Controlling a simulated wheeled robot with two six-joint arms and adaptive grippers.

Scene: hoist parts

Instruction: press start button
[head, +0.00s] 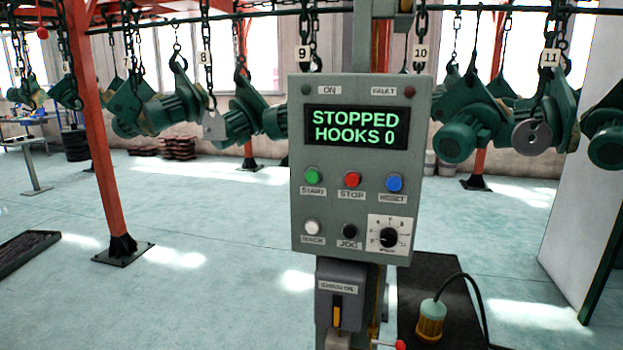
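A grey control panel (361,160) stands upright on a post in the middle of the head view. Its green START button (313,176) is at the left of the upper button row, with a label below it. Beside it are a red STOP button (352,179) and a blue RESET button (394,182). The display (356,127) reads "STOPPED HOOKS 0" in green letters. The ON lamp (306,90) and the FAULT lamp (409,91) both look dark. Neither of my grippers is in view.
Below START are a white button (312,227), a black JOG button (349,231) and a rotary dial (389,237). Green hoist parts (466,118) hang on chains on both sides. A yellow-green plug (431,319) with a black cable is at lower right. Nothing covers the panel's front.

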